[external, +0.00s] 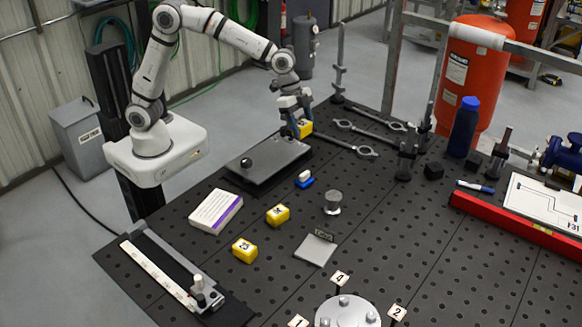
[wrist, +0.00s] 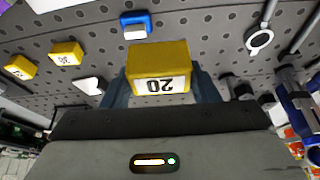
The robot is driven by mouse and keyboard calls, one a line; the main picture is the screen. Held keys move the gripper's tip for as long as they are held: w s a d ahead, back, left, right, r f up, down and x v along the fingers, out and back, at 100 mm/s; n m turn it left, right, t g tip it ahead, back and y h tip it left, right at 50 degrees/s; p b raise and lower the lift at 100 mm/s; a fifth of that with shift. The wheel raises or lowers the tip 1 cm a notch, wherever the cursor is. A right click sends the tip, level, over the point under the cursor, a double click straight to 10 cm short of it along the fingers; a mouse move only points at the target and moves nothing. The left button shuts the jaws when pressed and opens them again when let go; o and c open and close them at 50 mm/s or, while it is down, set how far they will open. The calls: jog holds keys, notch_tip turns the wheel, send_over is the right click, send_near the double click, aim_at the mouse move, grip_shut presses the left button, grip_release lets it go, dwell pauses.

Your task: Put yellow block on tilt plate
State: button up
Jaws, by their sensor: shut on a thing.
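My gripper (external: 297,127) is shut on a yellow block (external: 305,128) near the right end of a dark grey plate with a black knob. In the wrist view the block (wrist: 158,59) sits between the fingers, and its white label reads 20. The dark grey plate (external: 270,170) lies on the perforated table and looks like the tilt plate. The block appears above the table, with its exact height unclear. Two other yellow blocks, one (external: 277,215) and another (external: 244,250), stand on the table and show in the wrist view (wrist: 66,54).
A blue and white item (external: 304,180) lies close to the plate's right edge. A metal knob (external: 332,202) and a grey square plate (external: 315,249) are nearer the front. Wrenches (external: 356,150) lie to the right. A blue bottle (external: 464,127) stands further right.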

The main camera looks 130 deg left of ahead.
jog(key=s+d, duration=0.5)
jog(key=s, duration=0.5)
notch_tip(320, 180, down, 6)
jog(key=shift+d, duration=0.15)
notch_tip(320, 180, down, 4)
jog(key=shift+f, duration=0.1)
jog(key=o, duration=0.6)
jog(key=shift+f+b, duration=0.1)
jog(key=shift+b, duration=0.25)
jog(key=shift+c, duration=0.2)
jog(key=o, duration=0.5)
